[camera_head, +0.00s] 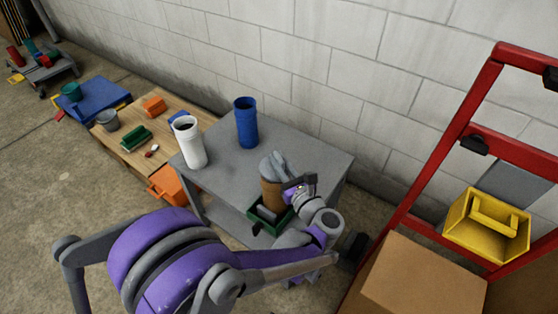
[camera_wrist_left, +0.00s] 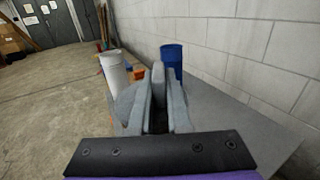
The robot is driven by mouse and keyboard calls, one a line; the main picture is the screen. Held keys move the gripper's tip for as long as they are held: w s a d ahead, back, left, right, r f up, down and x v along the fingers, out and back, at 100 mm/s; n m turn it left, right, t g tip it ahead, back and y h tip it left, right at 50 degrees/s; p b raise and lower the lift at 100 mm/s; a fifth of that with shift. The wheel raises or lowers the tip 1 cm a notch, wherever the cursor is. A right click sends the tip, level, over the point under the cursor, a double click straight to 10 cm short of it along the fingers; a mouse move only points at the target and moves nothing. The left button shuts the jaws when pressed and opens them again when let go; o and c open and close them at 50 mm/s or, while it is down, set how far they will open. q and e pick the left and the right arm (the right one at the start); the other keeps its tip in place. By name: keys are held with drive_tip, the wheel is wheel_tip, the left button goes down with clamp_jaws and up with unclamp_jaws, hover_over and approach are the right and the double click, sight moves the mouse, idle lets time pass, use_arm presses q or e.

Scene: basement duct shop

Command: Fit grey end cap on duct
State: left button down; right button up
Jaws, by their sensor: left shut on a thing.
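A brown upright duct (camera_head: 271,195) stands near the front right of the grey table (camera_head: 310,150). A grey end cap (camera_head: 268,167) is over its top, looking tilted; I cannot tell whether it is seated or just above. My left gripper (camera_head: 284,172) is shut on the cap and comes in from the right side of the duct. In the left wrist view the grey cap (camera_wrist_left: 128,106) shows beside the left gripper's fingers (camera_wrist_left: 166,100), and the brown duct is hidden. My right gripper is not in view.
A white cylinder (camera_head: 190,143) and a blue cylinder (camera_head: 246,124) stand on the table. Left is a wooden pallet (camera_head: 130,160) with loose parts. Right are a cardboard box (camera_head: 420,280) and a red frame (camera_head: 440,145) with a yellow bin (camera_head: 487,228).

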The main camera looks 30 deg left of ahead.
use_arm(q)
drive_tip(key=shift+f+b, duration=0.35)
drive_tip(key=shift+f, duration=0.3)
idle(0.5)
drive_tip(key=c, duration=1.2)
unclamp_jaws()
drive_tip(key=shift+o, duration=0.2)
drive_tip(key=v, duration=1.1)
drive_tip(key=shift+w, duration=0.1)
